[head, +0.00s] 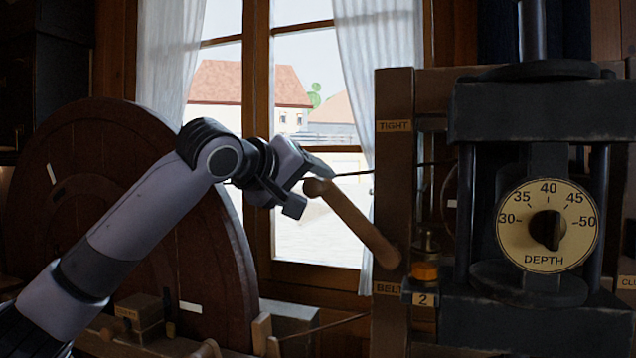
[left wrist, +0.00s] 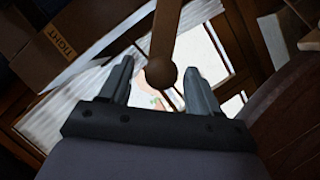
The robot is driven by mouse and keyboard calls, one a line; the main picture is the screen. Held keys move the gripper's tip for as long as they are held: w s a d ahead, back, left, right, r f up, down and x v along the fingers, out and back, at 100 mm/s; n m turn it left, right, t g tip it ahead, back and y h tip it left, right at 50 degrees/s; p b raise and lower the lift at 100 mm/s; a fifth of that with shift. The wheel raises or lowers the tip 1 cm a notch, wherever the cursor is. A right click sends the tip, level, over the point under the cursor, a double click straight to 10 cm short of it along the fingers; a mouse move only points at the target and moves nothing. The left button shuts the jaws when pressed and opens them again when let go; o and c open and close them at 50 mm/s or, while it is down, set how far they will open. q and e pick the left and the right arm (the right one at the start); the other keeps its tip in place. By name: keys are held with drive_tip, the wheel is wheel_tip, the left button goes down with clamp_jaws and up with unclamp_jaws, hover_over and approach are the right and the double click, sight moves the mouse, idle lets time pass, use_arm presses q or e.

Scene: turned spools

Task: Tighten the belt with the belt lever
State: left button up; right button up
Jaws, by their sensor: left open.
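The belt lever (head: 352,222) is a wooden rod with a round ball end. In the head view it leans up and left from its low pivot on a wooden post (head: 393,190) marked TIGHT at the top and BELT lower down. My left gripper (head: 307,188) is open at the ball end. In the left wrist view, the lever's ball (left wrist: 161,73) sits between the two spread fingers of the gripper (left wrist: 158,78), with a gap on both sides. The thin dark belt (head: 352,174) runs from behind the gripper toward the post. My right gripper is not in view.
A big dark wooden wheel (head: 120,200) stands at left, behind my left arm. A machine with a DEPTH dial (head: 547,226) stands right of the post. An amber-filled cup (head: 425,270) is beside the post. A curtained window is behind the lever.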

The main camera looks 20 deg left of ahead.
use_arm(q)
drive_tip(key=shift+p+x, duration=0.35)
drive_tip(key=shift+x, duration=1.3)
clamp_jaws()
